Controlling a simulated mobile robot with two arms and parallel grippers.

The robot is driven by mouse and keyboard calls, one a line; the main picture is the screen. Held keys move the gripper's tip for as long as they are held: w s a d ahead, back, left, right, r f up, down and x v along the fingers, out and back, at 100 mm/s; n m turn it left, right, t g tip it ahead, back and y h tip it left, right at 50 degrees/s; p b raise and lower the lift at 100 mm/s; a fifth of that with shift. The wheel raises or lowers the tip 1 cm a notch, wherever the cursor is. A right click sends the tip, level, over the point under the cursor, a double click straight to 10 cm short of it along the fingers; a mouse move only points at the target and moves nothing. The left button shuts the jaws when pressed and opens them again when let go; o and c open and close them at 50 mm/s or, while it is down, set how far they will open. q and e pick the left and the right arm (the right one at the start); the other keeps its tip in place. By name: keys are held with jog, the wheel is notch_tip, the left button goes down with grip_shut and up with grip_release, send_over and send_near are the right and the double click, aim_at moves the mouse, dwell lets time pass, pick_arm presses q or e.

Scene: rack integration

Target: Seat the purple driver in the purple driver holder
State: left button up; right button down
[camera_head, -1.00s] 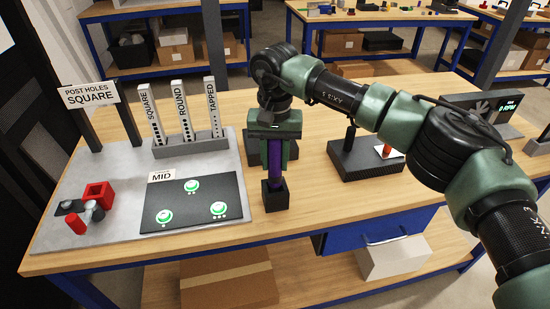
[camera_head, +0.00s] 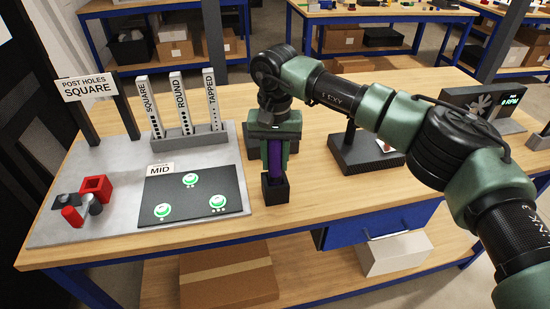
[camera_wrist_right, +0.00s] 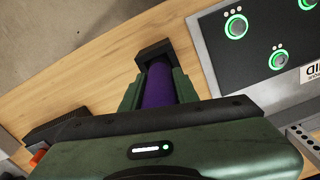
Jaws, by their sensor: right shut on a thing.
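The purple driver (camera_head: 275,157) is upright between the fingers of my right gripper (camera_head: 275,150), which is shut on it. Its lower end is inside the opening of a small black square holder (camera_head: 275,191) on the wooden table. In the right wrist view the purple driver (camera_wrist_right: 158,86) shows between the green fingers (camera_wrist_right: 152,92), its far end at the black holder (camera_wrist_right: 163,50). How deep the driver sits in the holder is hidden by the holder walls. My left gripper is not in view.
Left of the holder is a dark mat (camera_head: 215,198) with green-ringed targets on a grey board (camera_head: 110,222). A rack of labelled strips (camera_head: 188,143) stands behind. Right is a black block (camera_head: 360,158), partly hidden by my arm. Red parts (camera_head: 96,188) lie far left.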

jog(key=shift+f+b, duration=0.4)
jog(key=shift+f, duration=0.3)
jog(key=c, duration=1)
grip_release()
jog(key=shift+r, duration=0.1)
notch_tip(320, 180, up, 8)
jog(key=shift+f+b, duration=0.1)
jog(key=shift+b, duration=0.65)
jog(key=shift+s+f, duration=0.1)
